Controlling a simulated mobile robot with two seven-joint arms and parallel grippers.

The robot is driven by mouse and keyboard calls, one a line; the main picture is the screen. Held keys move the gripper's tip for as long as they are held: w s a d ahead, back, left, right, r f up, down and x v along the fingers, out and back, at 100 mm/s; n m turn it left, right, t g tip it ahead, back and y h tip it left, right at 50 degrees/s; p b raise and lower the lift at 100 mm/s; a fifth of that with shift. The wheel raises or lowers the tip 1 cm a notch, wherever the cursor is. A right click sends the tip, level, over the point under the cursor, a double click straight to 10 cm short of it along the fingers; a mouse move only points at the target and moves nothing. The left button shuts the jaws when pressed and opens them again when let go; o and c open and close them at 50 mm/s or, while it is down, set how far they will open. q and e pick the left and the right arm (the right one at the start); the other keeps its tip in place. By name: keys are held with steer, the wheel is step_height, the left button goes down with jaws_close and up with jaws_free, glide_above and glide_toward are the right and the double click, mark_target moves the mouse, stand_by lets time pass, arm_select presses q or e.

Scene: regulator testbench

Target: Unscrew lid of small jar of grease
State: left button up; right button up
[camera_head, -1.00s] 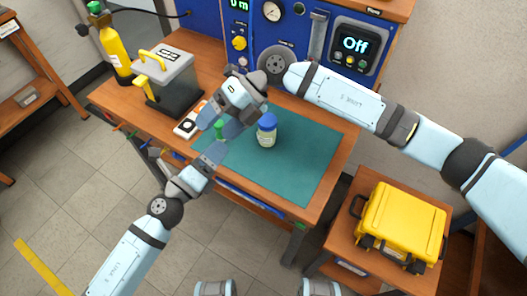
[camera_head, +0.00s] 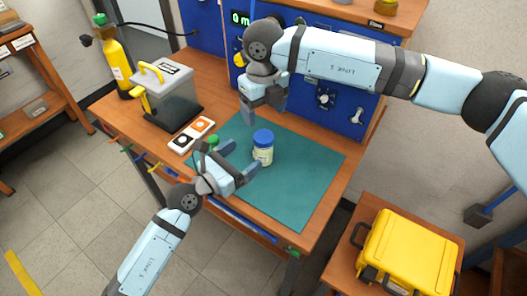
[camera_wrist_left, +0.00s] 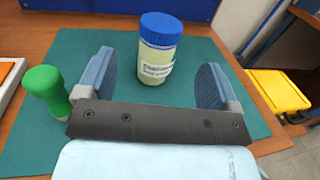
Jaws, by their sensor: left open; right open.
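The small jar of grease (camera_head: 263,153) stands upright on the green mat, with a blue lid (camera_head: 263,136) on it. In the left wrist view the jar (camera_wrist_left: 157,57) has a pale body and a white label. My left gripper (camera_head: 240,157) is open, its fingers pointing at the jar from the front left. In the left wrist view the left gripper (camera_wrist_left: 155,80) has the jar ahead, between the lines of its fingers and not gripped.
A green-handled tool (camera_wrist_left: 47,90) stands just left of my left gripper. A two-button box (camera_head: 192,135) and a grey box with yellow handle (camera_head: 170,95) are on the table's left. The mat's right side (camera_head: 310,175) is clear. A yellow case (camera_head: 410,250) stands at right.

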mark_target(256, 146)
arm_select(q)
steer(key=x, duration=0.6)
jaws_close()
arm_select(e)
steer(key=n, duration=0.3)
steer(key=shift+n, duration=0.4)
steer(key=shift+f+n, duration=0.3)
arm_select(q)
steer(key=shift+f, duration=0.1)
arm_select(e)
step_height(256, 146, down, 8)
steer(key=shift+r, duration=0.25)
